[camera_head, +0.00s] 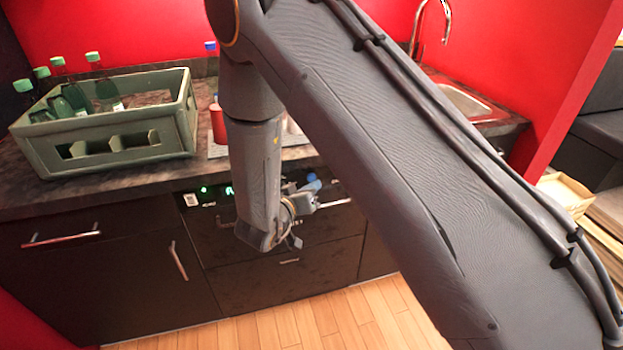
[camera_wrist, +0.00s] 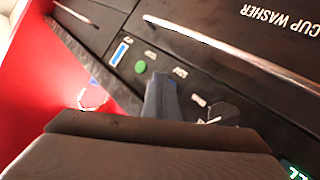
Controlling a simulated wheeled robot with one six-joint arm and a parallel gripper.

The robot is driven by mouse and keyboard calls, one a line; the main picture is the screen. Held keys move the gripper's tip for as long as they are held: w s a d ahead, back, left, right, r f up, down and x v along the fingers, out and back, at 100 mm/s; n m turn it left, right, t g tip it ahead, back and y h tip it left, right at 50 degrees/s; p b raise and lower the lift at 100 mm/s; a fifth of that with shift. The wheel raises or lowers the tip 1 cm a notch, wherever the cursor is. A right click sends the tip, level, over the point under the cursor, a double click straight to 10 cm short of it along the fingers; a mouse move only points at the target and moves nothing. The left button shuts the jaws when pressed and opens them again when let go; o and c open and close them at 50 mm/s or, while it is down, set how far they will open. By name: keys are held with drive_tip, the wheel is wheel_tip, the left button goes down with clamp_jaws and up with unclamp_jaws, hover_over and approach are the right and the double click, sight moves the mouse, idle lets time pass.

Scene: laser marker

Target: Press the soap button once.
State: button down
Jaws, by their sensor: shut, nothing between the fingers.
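The cup washer's dark front panel (camera_wrist: 225,75) fills much of the wrist view, its lettering upside down. A round green button (camera_wrist: 140,67) sits on it, with a blue-and-white strip (camera_wrist: 121,52) beside it. Small white labels run along the panel, too blurred to read, so I cannot tell which control is the soap button. My gripper (camera_wrist: 160,82) is shut and empty, its fingertips over the panel to the right of the green button. I cannot tell whether they touch it. In the head view, my gripper (camera_head: 312,184) is at the counter front, partly hidden by my arm.
A green crate (camera_head: 100,165) with several bottles stands on the left of the counter. A red bottle (camera_head: 217,122) stands behind my arm. The sink (camera_head: 465,102) is at the right. Drawer and door handles (camera_head: 178,260) stick out below the counter. The wooden floor in front is clear.

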drive_tip(key=shift+w, duration=0.1)
idle(0.7)
drive_tip(key=shift+w+a, duration=0.1)
drive_tip(key=shift+w, duration=0.25)
drive_tip(key=shift+w+a, duration=0.15)
drive_tip(key=shift+w, duration=0.2)
idle(0.7)
drive_tip(key=shift+s, duration=0.1)
drive_tip(key=shift+s+d+p, duration=0.25)
drive_tip(key=shift+s+p, duration=0.35)
drive_tip(key=shift+s, duration=0.1)
drive_tip(key=shift+s+d+p, duration=0.25)
drive_tip(key=shift+s+p, duration=0.15)
drive_tip(key=shift+s, duration=0.4)
drive_tip(key=shift+s+d+p, duration=0.2)
drive_tip(key=shift+s+p, duration=0.15)
drive_tip(key=shift+s, duration=0.45)
drive_tip(key=shift+s+d+p, duration=0.25)
drive_tip(key=shift+s+p, duration=0.15)
drive_tip(key=shift+s, duration=0.4)
